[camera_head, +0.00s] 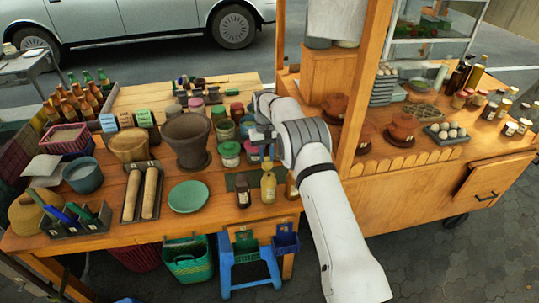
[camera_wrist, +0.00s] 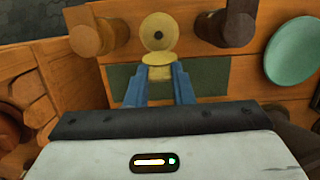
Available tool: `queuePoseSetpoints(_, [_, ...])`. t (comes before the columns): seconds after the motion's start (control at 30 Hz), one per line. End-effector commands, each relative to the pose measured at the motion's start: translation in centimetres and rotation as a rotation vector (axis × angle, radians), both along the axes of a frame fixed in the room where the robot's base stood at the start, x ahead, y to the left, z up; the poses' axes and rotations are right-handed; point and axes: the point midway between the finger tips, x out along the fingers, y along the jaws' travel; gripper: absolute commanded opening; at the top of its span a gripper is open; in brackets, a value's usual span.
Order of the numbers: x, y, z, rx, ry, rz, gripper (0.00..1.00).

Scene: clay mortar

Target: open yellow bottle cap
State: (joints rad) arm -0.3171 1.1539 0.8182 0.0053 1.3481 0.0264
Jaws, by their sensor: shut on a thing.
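The yellow bottle (camera_head: 268,188) stands upright near the front edge of the wooden table. In the wrist view, I look down on its round yellow top (camera_wrist: 158,31), which has a small dark spot at its centre. My gripper (camera_head: 266,157) is above the bottle in the head view. In the wrist view, its blue fingers (camera_wrist: 158,77) are shut on a small pale yellow piece (camera_wrist: 158,58), which looks like the cap. This piece is just beside the round top in the picture; I cannot tell whether they touch.
A dark bottle (camera_head: 243,190) stands close left of the yellow one, and a brown bottle (camera_head: 291,187) close right. A green plate (camera_head: 189,196) lies further left. Jars with green lids (camera_head: 230,150) stand behind. The wooden cart (camera_head: 395,205) is to the right.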

Motion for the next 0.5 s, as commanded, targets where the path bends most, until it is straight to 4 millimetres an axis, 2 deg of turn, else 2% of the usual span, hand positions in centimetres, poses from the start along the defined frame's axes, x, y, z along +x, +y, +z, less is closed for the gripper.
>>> queuePoseSetpoints(0.1, [0.00, -0.02, 0.03, -0.001, 0.000, 0.000, 0.00])
queuePoseSetpoints(0.13, [0.00, -0.02, 0.03, -0.001, 0.000, 0.000, 0.22])
queuePoseSetpoints(0.4, [0.00, -0.01, 0.02, 0.000, -0.001, 0.000, 0.44])
queuePoseSetpoints(0.5, [0.00, -0.02, 0.02, 0.000, -0.001, 0.000, 0.44])
